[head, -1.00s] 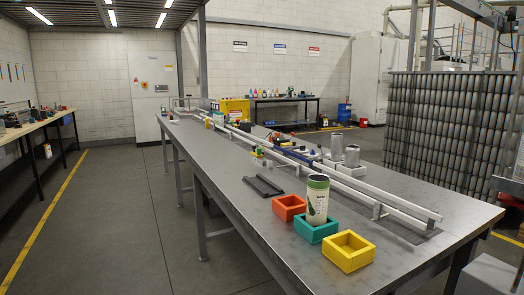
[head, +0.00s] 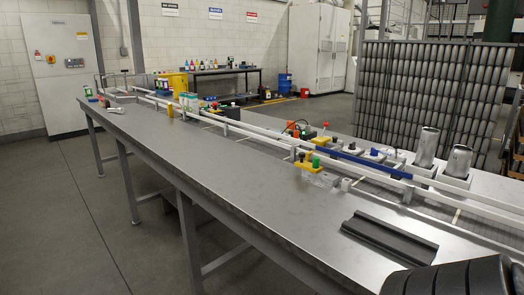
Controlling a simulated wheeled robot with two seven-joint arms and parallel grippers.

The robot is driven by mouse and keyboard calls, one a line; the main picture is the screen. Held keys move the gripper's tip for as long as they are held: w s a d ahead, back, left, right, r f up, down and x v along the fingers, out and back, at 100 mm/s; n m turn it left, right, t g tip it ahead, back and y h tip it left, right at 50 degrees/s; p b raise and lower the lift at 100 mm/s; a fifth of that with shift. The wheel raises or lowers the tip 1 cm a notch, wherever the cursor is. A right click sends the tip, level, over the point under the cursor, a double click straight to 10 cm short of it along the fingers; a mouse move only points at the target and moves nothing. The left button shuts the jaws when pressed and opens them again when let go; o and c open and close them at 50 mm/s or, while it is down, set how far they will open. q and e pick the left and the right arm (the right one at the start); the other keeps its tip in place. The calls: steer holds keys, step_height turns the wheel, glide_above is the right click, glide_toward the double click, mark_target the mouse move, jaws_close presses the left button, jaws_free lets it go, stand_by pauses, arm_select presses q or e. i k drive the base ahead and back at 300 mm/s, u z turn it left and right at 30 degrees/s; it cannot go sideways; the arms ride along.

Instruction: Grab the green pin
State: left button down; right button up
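A small green pin (head: 316,162) stands upright on a yellow block (head: 309,168) beside the conveyor rail, right of the picture's middle. A dark pin (head: 301,157) stands just left of it on the same block. A small clear or grey piece (head: 323,180) lies in front of the block. Neither gripper's fingertips show in the head view, so I cannot see their distance from the pin.
A long grey table (head: 215,165) carries white conveyor rails (head: 240,125). Two metal cans (head: 426,147) stand at the right. A black grooved tray (head: 390,238) lies near the front. A black ribbed shape, perhaps mine, fills the lower right corner. The table's near left surface is clear.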

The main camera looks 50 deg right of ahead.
mark_target(316, 159)
steer(key=i, duration=0.45)
steer(key=z, duration=1.1)
